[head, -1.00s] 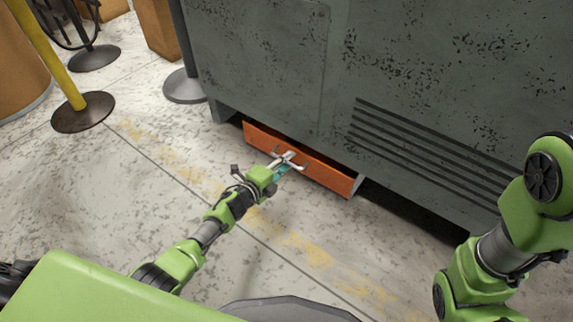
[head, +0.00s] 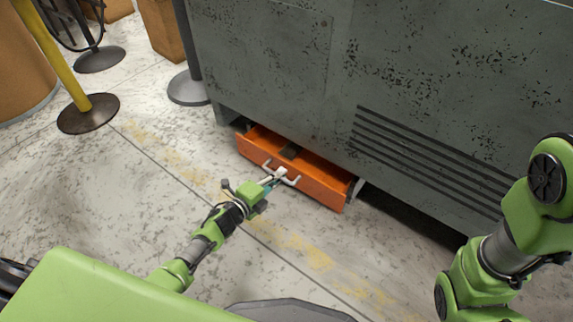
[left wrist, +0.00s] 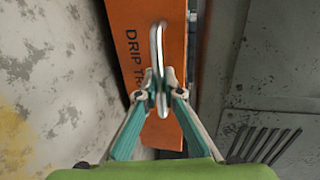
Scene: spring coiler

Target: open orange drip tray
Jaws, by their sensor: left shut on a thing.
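The orange drip tray (head: 321,184) is a drawer low under the grey machine. It stands partly pulled out, and a dark thing (head: 290,152) shows inside it. Its front carries a silver bar handle (head: 293,181). My left gripper (head: 277,176) is shut on the handle. In the left wrist view, the fingers of the left gripper (left wrist: 160,92) close around the handle (left wrist: 157,50), on the tray front (left wrist: 130,15) with part of its lettering showing. My right arm shows at the right edge of the head view, but its gripper is out of view.
The grey machine (head: 270,65) with dark vent slots (head: 430,150) rises behind the tray. A yellow post (head: 52,50) and a dark post base (head: 187,88) stand at the left. The concrete floor (head: 150,180) before the tray is clear.

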